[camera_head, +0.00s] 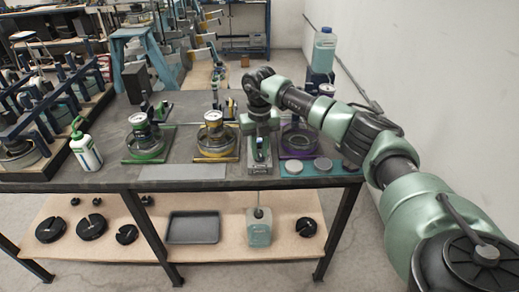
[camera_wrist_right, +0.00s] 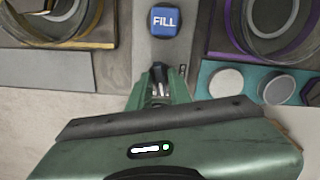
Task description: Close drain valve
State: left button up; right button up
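My right arm reaches over the workbench (camera_head: 110,175) from the right. Its gripper (camera_head: 260,155) points down at the bench's front edge, between a yellow-framed gauge station (camera_head: 215,140) and a purple-framed station (camera_head: 300,142). In the right wrist view the gripper (camera_wrist_right: 159,78) is near a grey strip bearing a blue FILL label (camera_wrist_right: 165,20). A small dark part shows at its fingertips; I cannot tell whether it is held or is the fingertips. No part is clearly recognisable as the drain valve; the gripper and wrist may hide it. My left gripper is not in view.
A green-framed gauge station (camera_head: 145,145) and a white-green bottle (camera_head: 85,148) stand to the left. A teal strip with grey discs (camera_head: 322,164) lies at the right front. A clear bottle (camera_head: 323,50) stands behind. The lower shelf holds a dark tray (camera_head: 193,228) and black weights.

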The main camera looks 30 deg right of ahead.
grip_shut()
jog(key=shift+n, duration=0.4)
jog(key=n+b, duration=0.1)
jog(key=n, duration=0.1)
jog(key=shift+n, duration=0.3)
jog(key=n, duration=0.3)
jog(key=shift+n+b, duration=0.3)
jog(key=n, duration=0.4)
jog(key=shift+b, duration=0.35)
jog(key=shift+r+n, duration=0.1)
jog(key=shift+n, duration=2)
